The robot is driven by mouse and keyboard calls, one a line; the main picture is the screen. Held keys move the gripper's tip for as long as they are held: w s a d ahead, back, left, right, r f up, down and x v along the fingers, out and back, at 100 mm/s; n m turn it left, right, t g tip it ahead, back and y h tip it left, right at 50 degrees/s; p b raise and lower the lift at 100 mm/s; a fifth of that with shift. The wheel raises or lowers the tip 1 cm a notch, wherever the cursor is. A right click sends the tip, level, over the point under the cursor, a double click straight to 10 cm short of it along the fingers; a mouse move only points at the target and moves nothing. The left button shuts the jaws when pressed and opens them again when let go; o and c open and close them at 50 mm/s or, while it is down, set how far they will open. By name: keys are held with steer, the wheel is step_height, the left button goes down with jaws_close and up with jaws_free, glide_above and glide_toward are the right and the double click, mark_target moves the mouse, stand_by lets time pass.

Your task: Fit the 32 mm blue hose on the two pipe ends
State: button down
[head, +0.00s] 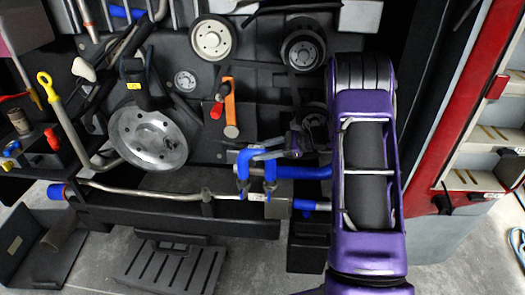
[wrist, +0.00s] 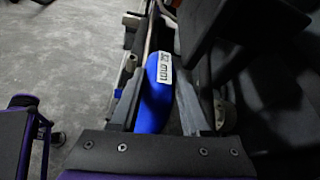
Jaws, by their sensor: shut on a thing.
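In the wrist view the blue hose (wrist: 152,108), with a white label reading 32 mm, lies between the two dark fingers of my gripper (wrist: 168,88), which is shut on it. In the head view my gripper (head: 303,142) is partly hidden beside my purple arm. Several blue hose pieces show near it: a bent one (head: 262,155), a straight one (head: 310,172) and a short one lower down (head: 312,205). I cannot tell for sure which is the held one. A thin metal pipe (head: 150,192) runs toward them from the left. The two pipe ends are not clearly visible.
A black panel carries several pulleys and a large metal disc (head: 148,136). An orange-handled tool (head: 230,105) hangs right of it. A grey block (head: 278,206) sits below the hoses. A red-framed shelf (head: 440,150) stands at the right.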

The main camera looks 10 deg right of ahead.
steer(key=shift+f, duration=0.1)
steer(key=shift+f+b, duration=0.3)
steer(key=shift+f, duration=0.1)
stand_by(0.4)
steer(key=shift+f+b, duration=0.3)
steer(key=shift+f, duration=0.35)
steer(key=shift+f, duration=0.1)
steer(key=shift+f, duration=0.5)
steer(key=shift+f, duration=0.65)
stand_by(0.5)
